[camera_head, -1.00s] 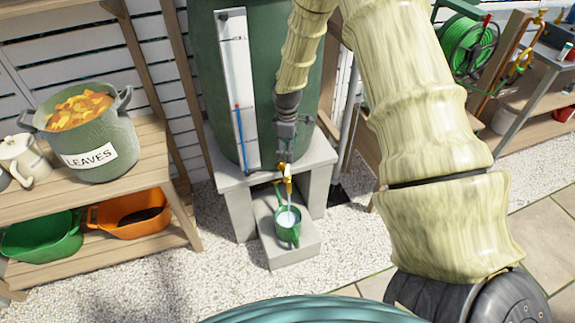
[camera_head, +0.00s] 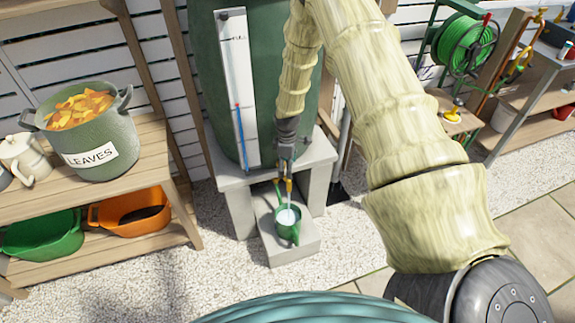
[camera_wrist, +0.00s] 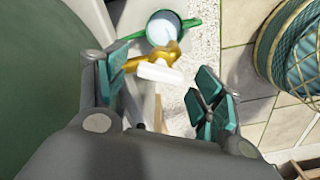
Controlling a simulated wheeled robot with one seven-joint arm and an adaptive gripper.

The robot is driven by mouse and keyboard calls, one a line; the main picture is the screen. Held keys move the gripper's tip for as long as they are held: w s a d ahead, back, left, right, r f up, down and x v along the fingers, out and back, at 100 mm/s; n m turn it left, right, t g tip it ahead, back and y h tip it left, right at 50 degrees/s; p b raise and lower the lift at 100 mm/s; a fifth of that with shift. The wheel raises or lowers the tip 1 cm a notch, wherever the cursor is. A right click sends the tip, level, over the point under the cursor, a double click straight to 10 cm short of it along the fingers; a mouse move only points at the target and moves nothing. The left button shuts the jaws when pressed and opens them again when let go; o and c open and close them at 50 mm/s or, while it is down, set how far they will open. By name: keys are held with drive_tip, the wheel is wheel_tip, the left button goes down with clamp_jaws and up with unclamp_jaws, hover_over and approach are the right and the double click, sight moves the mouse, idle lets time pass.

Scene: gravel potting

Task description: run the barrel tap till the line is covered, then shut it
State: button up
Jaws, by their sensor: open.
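The green barrel (camera_head: 290,60) stands on a grey block stand and carries a white gauge strip (camera_head: 238,90) with a red mark. Its brass tap (camera_head: 288,184) is low at the front, partly hidden by my gripper (camera_head: 286,158). In the wrist view the tap (camera_wrist: 172,52) has a white lever (camera_wrist: 158,73) lying between the spread fingers of my gripper (camera_wrist: 162,72); I cannot tell whether either finger touches it. The green can (camera_head: 287,236) stands upright below the tap with pale water inside, also seen in the wrist view (camera_wrist: 186,24). I cannot make out a line in the can.
A wooden shelf (camera_head: 150,150) at left holds a pot of leaves (camera_head: 100,135), a green tub (camera_head: 40,235) and an orange tub (camera_head: 130,213). A green hose reel (camera_head: 465,48) and a workbench are at right. Gravel (camera_head: 215,285) around the can's block is clear.

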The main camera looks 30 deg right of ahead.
drive_tip(key=c, duration=1)
drive_tip(key=shift+m, duration=0.3)
drive_tip(key=m, duration=0.5)
drive_tip(key=shift+m+p, duration=0.3)
drive_tip(key=shift+p, duration=0.1)
drive_tip(key=m, duration=0.5)
drive_tip(key=shift+m, duration=0.3)
drive_tip(key=o, duration=1)
